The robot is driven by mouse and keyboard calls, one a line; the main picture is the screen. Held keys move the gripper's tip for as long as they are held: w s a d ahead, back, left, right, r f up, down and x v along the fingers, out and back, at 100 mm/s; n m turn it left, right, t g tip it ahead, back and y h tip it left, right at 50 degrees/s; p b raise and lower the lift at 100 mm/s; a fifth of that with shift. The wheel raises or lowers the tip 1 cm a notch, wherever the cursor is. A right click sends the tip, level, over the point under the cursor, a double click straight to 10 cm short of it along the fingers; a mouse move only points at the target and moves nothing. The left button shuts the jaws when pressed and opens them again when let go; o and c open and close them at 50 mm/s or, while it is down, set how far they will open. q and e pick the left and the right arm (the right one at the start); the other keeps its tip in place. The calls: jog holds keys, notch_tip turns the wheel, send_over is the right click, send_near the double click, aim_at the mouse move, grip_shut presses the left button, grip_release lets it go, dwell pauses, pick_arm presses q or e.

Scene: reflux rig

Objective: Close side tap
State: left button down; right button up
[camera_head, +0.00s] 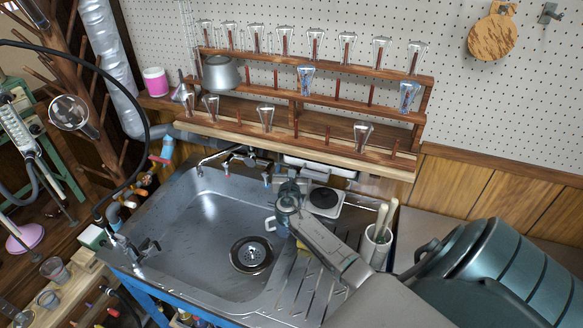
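A small metal tap (146,246) stands on the left rim of the sink (205,225), beside the end of a black hose. A blue valve with a red lever (158,159) sits on the wall behind the sink's back left corner. I cannot tell which of these is the side tap. My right arm comes in from the lower right, and my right gripper (286,203) is over the right side of the sink, apart from both. Its fingers are mostly hidden and their opening is unclear. My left gripper is out of view.
A metal faucet (232,153) runs along the sink's back edge. A wooden rack (300,128) of glassware hangs behind. The sink basin is mostly clear around its drain (251,255).

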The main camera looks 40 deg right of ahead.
jog(key=c, duration=0.7)
jog(key=shift+w+a+m+g+h+b, duration=0.15)
jog(key=shift+m+g+h+b, duration=0.15)
jog(key=shift+m+g+h, duration=0.7)
jog(key=shift+m+g+h+b, duration=0.3)
jog(key=shift+m+g+h, duration=0.5)
jog(key=shift+g, duration=0.7)
jog(key=o, duration=1)
jog(key=shift+a, duration=0.1)
